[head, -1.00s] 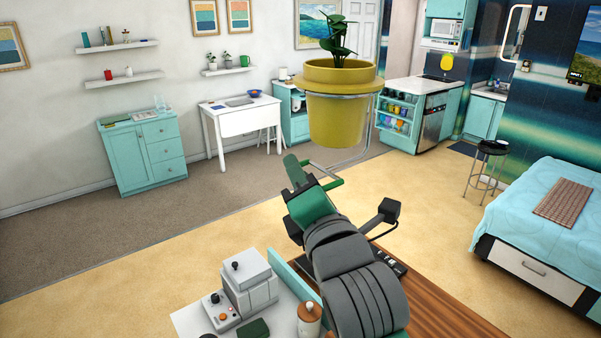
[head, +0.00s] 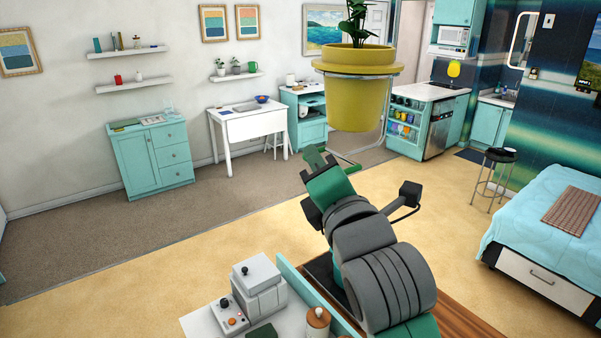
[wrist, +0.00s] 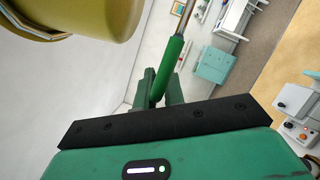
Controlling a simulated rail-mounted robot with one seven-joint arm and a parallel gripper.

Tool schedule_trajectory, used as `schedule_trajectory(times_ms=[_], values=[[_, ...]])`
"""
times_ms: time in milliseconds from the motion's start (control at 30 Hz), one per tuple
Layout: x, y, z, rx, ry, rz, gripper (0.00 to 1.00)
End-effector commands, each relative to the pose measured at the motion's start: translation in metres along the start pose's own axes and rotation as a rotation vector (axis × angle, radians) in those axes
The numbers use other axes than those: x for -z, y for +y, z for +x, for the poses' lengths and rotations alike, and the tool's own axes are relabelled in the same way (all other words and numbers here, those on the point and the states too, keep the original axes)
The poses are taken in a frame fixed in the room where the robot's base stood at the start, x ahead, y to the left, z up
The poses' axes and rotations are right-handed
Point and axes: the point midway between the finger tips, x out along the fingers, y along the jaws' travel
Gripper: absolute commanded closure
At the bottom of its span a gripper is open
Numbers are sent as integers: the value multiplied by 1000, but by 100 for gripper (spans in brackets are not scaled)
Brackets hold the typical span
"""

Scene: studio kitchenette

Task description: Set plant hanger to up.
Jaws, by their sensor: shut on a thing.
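The plant hanger is a yellow pot (head: 358,103) with a leafy plant, held in a ring on a bent metal rod. It hangs upright at the top middle of the head view, and part of the pot fills the top left of the wrist view (wrist: 95,18). The rod ends in a green grip (wrist: 172,62). My gripper (wrist: 161,92) is shut on this green grip. In the head view my gripper (head: 318,160) is below and left of the pot, with the grip mostly hidden.
A white counter (head: 205,322) with a grey appliance (head: 258,285) and a wooden-lidded jar (head: 318,322) lies near my arm. A bed (head: 550,220) and a stool (head: 497,157) are at the right. Open floor lies beyond the counter.

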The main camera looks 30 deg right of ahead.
Motion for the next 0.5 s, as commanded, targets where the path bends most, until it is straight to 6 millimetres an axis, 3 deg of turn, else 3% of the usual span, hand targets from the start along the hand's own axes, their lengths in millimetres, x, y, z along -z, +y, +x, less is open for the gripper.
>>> schedule_trajectory(times_ms=[100,133,200,500], values=[[-2,8,-1,-19,-4,-2,100],[-2,9,-1,-20,-4,-3,84],[-2,8,-1,-19,-4,-3,70],[0,4,-3,-12,-2,-2,69]])
